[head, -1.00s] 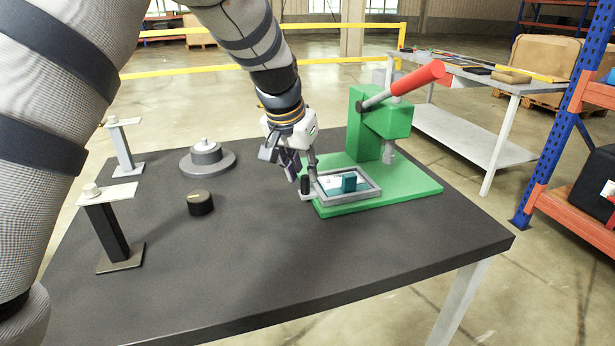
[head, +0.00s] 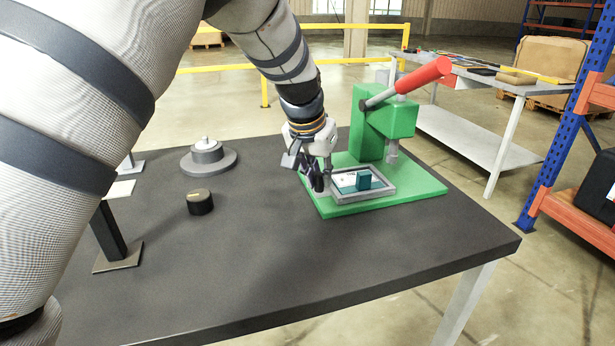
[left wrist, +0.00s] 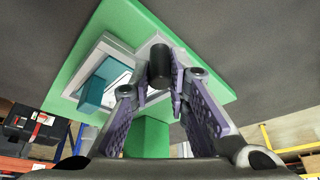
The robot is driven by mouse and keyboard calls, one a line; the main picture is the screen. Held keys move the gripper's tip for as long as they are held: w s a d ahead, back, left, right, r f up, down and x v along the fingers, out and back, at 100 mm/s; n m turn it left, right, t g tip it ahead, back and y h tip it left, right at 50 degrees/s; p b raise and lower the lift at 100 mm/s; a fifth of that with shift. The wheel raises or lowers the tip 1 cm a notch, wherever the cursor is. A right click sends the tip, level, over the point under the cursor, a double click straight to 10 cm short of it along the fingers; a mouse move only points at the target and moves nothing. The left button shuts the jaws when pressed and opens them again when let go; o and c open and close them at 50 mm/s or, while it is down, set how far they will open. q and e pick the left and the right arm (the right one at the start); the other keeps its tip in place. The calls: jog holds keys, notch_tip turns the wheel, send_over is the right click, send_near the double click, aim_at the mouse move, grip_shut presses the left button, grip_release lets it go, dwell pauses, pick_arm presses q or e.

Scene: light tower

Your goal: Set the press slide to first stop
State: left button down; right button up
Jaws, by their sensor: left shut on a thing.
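The green press (head: 385,125) stands on a flat green base (head: 420,187) at the table's far right, its red lever (head: 422,75) tilted up to the right. Its slide is a grey-framed tray (head: 378,198) holding a teal block (head: 363,180), low on the base and to the left of the ram (head: 392,155). My left gripper (head: 318,185) is at the slide's left end. In the left wrist view the slide's black knob (left wrist: 159,66) sits between the gripper's fingertips (left wrist: 160,85), which are shut on it. My right gripper is not in view.
On the dark table (head: 250,270) a black round knob (head: 200,201), a grey round stepped piece (head: 208,158) and a dark post stand (head: 118,240) stand left of the press. My arm partly covers the stands. The table's front middle is clear.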

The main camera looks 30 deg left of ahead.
aim_at(347, 181)
pick_arm(q)
jog(key=w+d, duration=0.2)
jog(key=w+d+b, duration=0.1)
jog(key=w, duration=0.1)
jog(key=shift+w+d+f, duration=0.1)
jog(key=shift+w+d, duration=0.15)
jog(key=shift+d, duration=0.15)
jog(key=c, duration=1.8)
grip_release()
jog(key=v, duration=1.2)
jog(key=shift+s, duration=0.1)
